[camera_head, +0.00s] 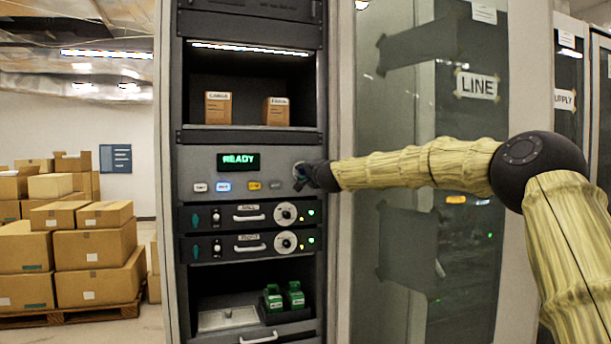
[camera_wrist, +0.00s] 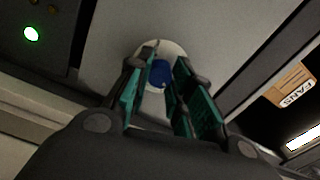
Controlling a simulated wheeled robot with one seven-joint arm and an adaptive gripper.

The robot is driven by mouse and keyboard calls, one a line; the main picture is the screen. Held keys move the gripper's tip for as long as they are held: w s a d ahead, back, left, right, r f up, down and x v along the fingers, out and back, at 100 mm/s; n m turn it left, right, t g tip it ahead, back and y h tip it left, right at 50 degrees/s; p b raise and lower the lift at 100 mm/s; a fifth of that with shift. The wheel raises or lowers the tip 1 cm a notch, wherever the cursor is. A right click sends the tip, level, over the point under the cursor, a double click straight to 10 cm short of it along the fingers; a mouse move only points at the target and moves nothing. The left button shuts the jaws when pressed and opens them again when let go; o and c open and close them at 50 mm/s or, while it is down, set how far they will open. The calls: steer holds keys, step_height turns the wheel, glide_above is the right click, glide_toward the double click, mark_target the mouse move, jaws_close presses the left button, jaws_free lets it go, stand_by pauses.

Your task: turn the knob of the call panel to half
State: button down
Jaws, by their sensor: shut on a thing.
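The call panel (camera_head: 279,160) is a grey plate in the rack with a green READY display (camera_head: 238,161) and a row of small labelled buttons. My gripper (camera_head: 302,175) is at the right end of this panel and covers the knob in the head view. In the wrist view the blue knob (camera_wrist: 160,73) sits on a pale round plate (camera_wrist: 174,48). My gripper (camera_wrist: 163,66) has its green-padded fingers on either side of the knob and is shut on it. The knob's pointer and scale marks cannot be made out.
A shelf above holds two small brown boxes (camera_head: 218,108). Below are two drawer units (camera_head: 215,217) with dials, then a bay with green devices (camera_head: 284,298). A glass-door cabinet (camera_head: 400,120) stands right, behind my arm. Stacked cartons (camera_head: 95,250) are at left.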

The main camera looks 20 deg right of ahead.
steer(key=shift+f+m, duration=0.15)
steer(key=shift+m, duration=0.95)
steer(key=c, duration=1.2)
jaws_free()
steer(key=shift+c, duration=0.2)
steer(key=shift+s, duration=0.1)
steer(key=s, duration=1.1)
steer(key=shift+s+d, duration=0.25)
steer(key=shift+s, duration=0.1)
